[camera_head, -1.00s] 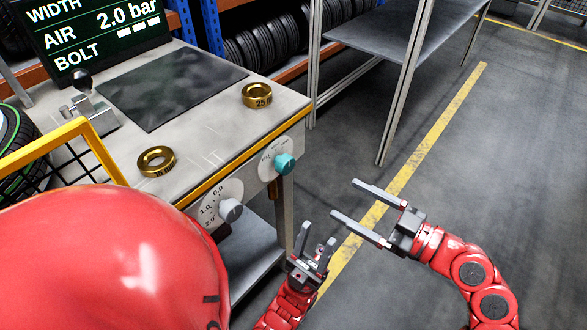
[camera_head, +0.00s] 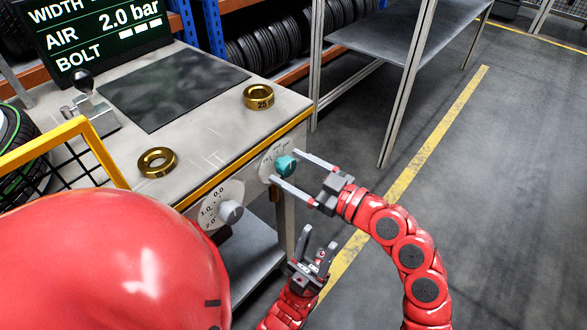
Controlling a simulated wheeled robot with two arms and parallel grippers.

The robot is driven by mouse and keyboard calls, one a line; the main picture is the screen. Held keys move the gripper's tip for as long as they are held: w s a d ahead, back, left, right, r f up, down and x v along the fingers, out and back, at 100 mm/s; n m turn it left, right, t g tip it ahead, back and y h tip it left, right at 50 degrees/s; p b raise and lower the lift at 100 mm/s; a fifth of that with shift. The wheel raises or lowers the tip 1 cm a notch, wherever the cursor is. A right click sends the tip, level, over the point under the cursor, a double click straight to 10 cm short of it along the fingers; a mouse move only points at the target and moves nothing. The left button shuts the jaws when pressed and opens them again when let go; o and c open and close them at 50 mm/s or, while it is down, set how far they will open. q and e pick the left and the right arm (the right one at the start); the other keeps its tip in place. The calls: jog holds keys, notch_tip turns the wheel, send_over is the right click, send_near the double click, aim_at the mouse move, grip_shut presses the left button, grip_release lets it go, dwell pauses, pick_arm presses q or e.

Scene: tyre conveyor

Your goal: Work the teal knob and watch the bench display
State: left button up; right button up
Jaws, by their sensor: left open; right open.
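The teal knob (camera_head: 287,168) is on a white dial plate on the bench's front face. The bench display (camera_head: 98,35) at top left reads WIDTH, AIR 2.0 bar and BOLT with white blocks. The WIDTH value is cut off.
A grey knob (camera_head: 230,211) on a dial marked 0.0 to 2.0 sits left of the teal one. Two brass rings (camera_head: 157,162) (camera_head: 259,96) and a dark mat (camera_head: 170,85) lie on the bench. A metal table (camera_head: 385,35) stands behind; the floor at right is clear.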

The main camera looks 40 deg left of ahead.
grip_shut()
dwell(0.3)
jog(key=shift+m, duration=0.8)
jog(key=shift+m+p, duration=0.35)
jog(key=shift+m, duration=0.45)
jog(key=m+p, duration=0.2)
jog(key=m, duration=0.2)
jog(key=shift+m+y+p, duration=0.3)
jog(key=shift+m+p, duration=0.25)
jog(key=shift+m, duration=0.45)
jog(key=shift+f, duration=0.1)
